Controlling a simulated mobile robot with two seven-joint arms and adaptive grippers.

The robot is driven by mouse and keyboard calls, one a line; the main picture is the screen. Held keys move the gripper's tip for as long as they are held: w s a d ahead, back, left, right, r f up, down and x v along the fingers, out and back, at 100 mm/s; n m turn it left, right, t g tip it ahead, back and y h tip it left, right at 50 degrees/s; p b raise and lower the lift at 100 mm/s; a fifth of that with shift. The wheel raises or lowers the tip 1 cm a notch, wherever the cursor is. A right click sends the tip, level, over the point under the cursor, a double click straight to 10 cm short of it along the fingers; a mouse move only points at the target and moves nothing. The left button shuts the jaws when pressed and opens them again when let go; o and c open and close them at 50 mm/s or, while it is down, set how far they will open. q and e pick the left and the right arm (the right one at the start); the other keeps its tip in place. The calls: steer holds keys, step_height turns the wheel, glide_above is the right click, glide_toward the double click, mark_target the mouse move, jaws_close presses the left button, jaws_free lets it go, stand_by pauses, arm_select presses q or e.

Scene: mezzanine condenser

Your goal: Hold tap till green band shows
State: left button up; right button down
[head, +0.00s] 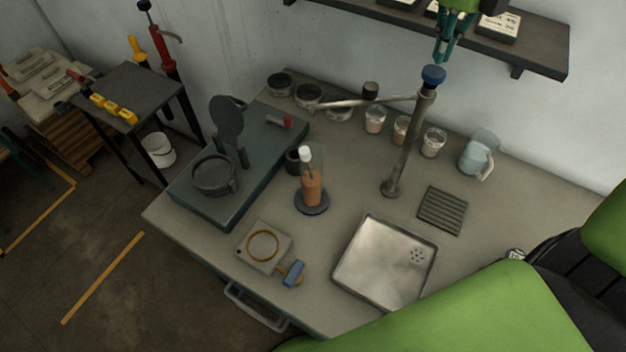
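The tap (393,165) is a tall grey post on the bench, with a blue knob (433,75) on top and a long thin spout reaching left. My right gripper (442,58) is at the top, pointing down just above the blue knob. Its teal fingers look close together with nothing between them; I cannot tell whether they touch the knob. A clear vessel (313,185) with orange-brown contents and a white top stands upright on a dark round base, below and left of the spout's end. I see no green band. My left gripper is not in view.
A steel tray (382,272) and a ribbed dark mat (442,211) lie near the tap. Several jars line the wall, with a pale blue jug (479,155) at right. A shelf (540,52) overhangs the back. A dark teal platform (232,200) stands at left.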

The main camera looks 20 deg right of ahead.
mark_target(435, 71)
steer(key=shift+f, duration=0.25)
steer(key=shift+f+b, duration=1.4)
steer(key=shift+b, duration=0.1)
stand_by(6.2)
